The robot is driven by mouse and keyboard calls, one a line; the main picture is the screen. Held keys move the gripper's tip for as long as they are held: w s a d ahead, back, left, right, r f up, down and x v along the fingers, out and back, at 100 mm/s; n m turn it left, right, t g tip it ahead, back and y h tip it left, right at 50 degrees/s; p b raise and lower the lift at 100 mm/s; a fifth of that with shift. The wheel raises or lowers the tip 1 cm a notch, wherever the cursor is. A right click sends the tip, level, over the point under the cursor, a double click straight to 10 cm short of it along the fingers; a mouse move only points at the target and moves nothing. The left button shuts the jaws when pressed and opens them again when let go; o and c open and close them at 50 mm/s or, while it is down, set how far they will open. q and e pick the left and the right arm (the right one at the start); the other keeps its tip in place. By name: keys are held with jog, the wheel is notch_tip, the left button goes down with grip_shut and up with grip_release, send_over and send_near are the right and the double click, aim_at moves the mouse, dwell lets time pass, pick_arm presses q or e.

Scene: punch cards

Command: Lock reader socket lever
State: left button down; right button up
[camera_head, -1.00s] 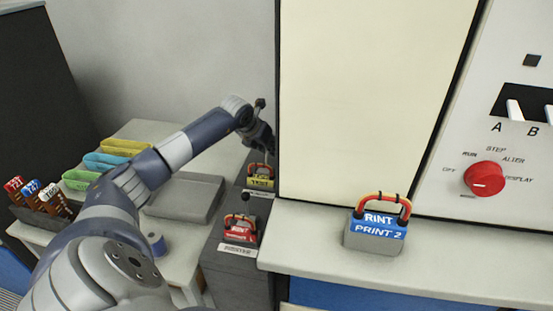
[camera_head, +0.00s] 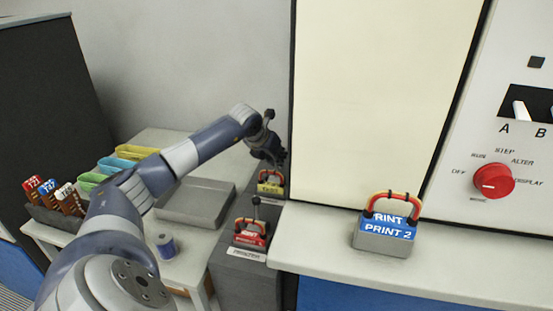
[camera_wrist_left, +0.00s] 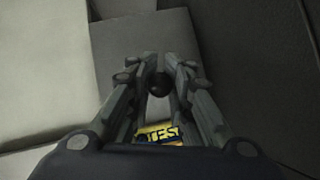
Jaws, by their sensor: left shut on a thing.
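A yellow plug (camera_head: 270,188) with a looped cable sits in the rear socket on the grey cabinet; its lettering reads like TEST in the left wrist view (camera_wrist_left: 160,133). My left gripper (camera_head: 272,157) is just above and behind this plug, pointing down. In the left wrist view its fingers (camera_wrist_left: 160,88) are closed around a round black knob (camera_wrist_left: 159,85), which looks like the socket's lever end. The lever's shaft and the rear socket's label are mostly hidden. My right gripper is not in view.
A red plug (camera_head: 250,238) with an upright black-knobbed lever (camera_head: 256,203) stands in front on the same cabinet. A blue PRINT 2 plug (camera_head: 385,236) rests on the white ledge. A grey tray (camera_head: 195,203) and a blue spool (camera_head: 165,245) are on the left table. A tall panel edge is close right of the gripper.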

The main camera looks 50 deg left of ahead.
pick_arm(q)
jog(key=c, duration=1.7)
grip_release()
jog(key=shift+o, duration=1.2)
jog(key=shift+s+d+r, duration=0.1)
jog(key=shift+s+r, duration=0.1)
jog(key=shift+f, duration=0.1)
jog(key=v, duration=1.2)
